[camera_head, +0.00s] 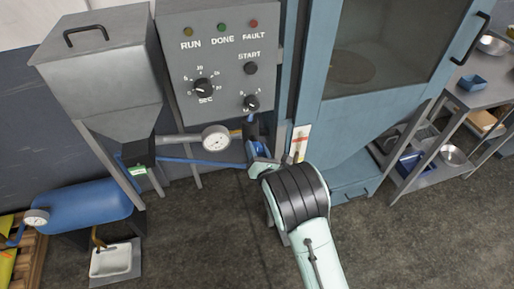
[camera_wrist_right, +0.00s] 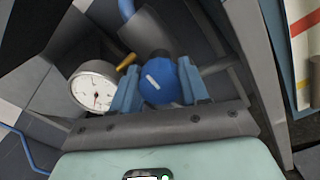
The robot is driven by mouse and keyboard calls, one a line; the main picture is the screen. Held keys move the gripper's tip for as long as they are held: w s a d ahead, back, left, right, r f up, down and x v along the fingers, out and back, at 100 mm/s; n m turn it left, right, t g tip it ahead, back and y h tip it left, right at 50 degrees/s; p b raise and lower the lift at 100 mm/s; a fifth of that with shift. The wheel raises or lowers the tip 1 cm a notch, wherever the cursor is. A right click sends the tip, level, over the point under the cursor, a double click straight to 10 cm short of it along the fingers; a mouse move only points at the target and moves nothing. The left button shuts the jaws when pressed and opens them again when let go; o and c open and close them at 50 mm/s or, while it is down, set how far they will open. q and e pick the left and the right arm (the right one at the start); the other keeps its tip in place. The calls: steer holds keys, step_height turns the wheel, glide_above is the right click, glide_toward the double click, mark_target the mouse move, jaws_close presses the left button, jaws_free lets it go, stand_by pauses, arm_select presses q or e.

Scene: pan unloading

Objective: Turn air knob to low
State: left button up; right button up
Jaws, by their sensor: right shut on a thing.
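The air knob (camera_wrist_right: 163,82) is a round blue knob with a white mark, seen in the right wrist view. The mark slants from upper left to lower right. My right gripper (camera_head: 259,151) is at the pipework below the control panel, with its blue fingers on either side of the knob, shut on it. In the head view the gripper largely hides the knob. A white round gauge (camera_head: 215,138) sits just left of the gripper; it also shows in the wrist view (camera_wrist_right: 93,88). No low label is readable. My left gripper is not in view.
The grey control panel (camera_head: 226,100) with lamps and dials stands right above the gripper. A blue cabinet (camera_head: 391,96) is close on the right. A grey hopper (camera_head: 100,62) and a blue tank (camera_head: 88,205) are on the left. The floor in front is clear.

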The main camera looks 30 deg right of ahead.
steer(key=shift+d+r+n, duration=0.15)
steer(key=shift+r+n, duration=0.1)
steer(key=shift+n, duration=0.15)
steer(key=o, duration=0.8)
steer(key=shift+o, duration=1.2)
steer(key=shift+f, duration=0.1)
steer(key=shift+f, duration=0.1)
